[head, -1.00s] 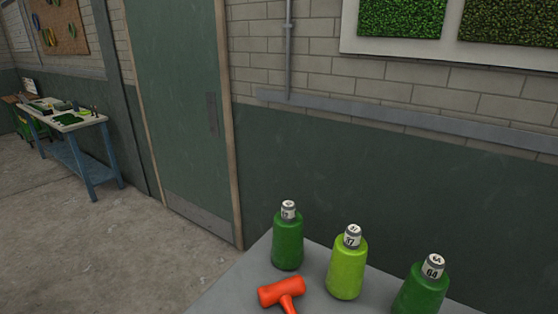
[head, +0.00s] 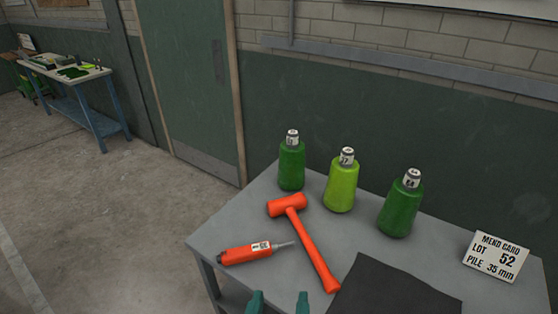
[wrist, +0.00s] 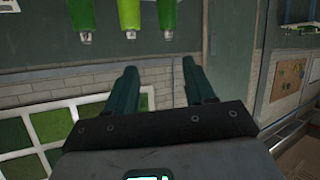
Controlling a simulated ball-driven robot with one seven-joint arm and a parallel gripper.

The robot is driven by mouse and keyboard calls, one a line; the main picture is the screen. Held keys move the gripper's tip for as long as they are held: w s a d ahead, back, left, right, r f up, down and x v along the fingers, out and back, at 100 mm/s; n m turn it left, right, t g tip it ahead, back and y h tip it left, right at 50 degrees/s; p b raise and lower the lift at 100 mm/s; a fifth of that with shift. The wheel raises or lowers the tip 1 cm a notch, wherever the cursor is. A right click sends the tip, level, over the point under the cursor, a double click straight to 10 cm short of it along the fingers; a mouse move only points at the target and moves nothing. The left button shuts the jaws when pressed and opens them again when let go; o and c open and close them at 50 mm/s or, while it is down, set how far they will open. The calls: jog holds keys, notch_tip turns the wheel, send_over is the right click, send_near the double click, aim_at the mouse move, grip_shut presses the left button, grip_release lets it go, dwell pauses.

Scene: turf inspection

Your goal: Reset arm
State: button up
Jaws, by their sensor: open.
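My gripper (head: 279,303) shows at the bottom edge of the head view as two teal fingertips, spread apart and empty. In the wrist view the two dark green fingers (wrist: 160,88) are also apart with nothing between them. The gripper is at the near side of the grey table (head: 222,227), just in front of an orange mallet (head: 303,237) and an orange tool with a thin metal tip (head: 246,254). The rest of my arm is out of the head view.
A dark green bottle (head: 291,167), a lime bottle (head: 342,184) and another green bottle (head: 401,208) stand along the table's back. A blue bench (head: 85,100) stands far left; the floor between is clear.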

jog(key=d+f+g, duration=0.7)
jog(key=d+f, duration=1)
jog(key=d, duration=0.5)
jog(key=s+d+f+g+b, duration=0.2)
jog(key=s+f+b, duration=0.3)
jog(key=f, duration=0.5)
jog(key=s+d+f+g+y+b, duration=0.1)
jog(key=s+d+f+g+b, duration=0.2)
jog(key=s+f, duration=0.6)
jog(key=shift+s+d+f+y+b, duration=0.15)
jog(key=shift+s+f+y+b, duration=0.2)
jog(key=shift+f+b, duration=0.55)
jog(key=shift+o, duration=0.3)
jog(key=shift+r, duration=0.15)
